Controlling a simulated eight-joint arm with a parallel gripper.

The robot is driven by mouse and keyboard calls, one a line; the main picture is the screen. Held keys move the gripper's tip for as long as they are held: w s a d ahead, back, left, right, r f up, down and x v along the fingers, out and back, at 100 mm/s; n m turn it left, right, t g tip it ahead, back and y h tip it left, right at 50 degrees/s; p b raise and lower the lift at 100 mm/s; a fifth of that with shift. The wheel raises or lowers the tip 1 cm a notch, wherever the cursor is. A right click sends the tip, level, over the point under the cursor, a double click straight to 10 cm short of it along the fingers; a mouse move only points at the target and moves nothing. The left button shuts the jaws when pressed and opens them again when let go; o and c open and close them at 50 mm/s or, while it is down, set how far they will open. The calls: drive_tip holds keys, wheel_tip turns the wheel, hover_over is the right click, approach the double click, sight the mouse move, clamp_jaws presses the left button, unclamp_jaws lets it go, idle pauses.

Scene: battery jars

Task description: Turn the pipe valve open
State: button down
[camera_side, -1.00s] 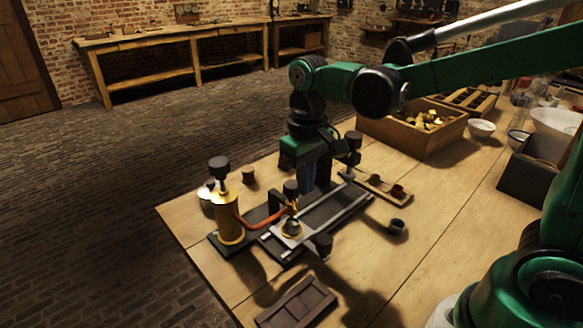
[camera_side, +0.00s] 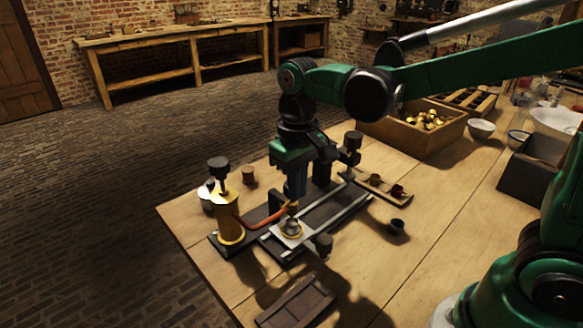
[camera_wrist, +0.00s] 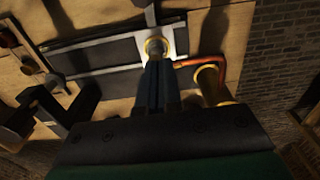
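A brass cylinder (camera_side: 230,218) with a black knob (camera_side: 218,166) on top stands at the left end of the rig in the side view. A copper pipe (camera_side: 262,218) curves from it to a brass fitting (camera_side: 291,229) on a pale plate. Which part is the pipe valve is not certain. My gripper (camera_side: 308,190) points down just above and behind this fitting. In the wrist view, my gripper's fingers (camera_wrist: 160,65) reach toward the fitting's yellow ring (camera_wrist: 154,47). The black knob above the fitting is hidden by my gripper. I cannot tell whether the fingers touch it.
A dark tray (camera_side: 297,303) lies at the table's front. The right-hand tabletop has free room.

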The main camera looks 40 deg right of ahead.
idle(0.4)
wheel_tip(320, 180, up, 6)
drive_tip(key=shift+s+a, duration=0.2)
drive_tip(key=shift+s, duration=0.15)
idle(0.4)
wheel_tip(320, 180, down, 6)
drive_tip(key=d, duration=0.1)
drive_tip(key=shift+d, duration=0.3)
idle(0.4)
drive_tip(key=shift+w, duration=0.35)
idle(0.5)
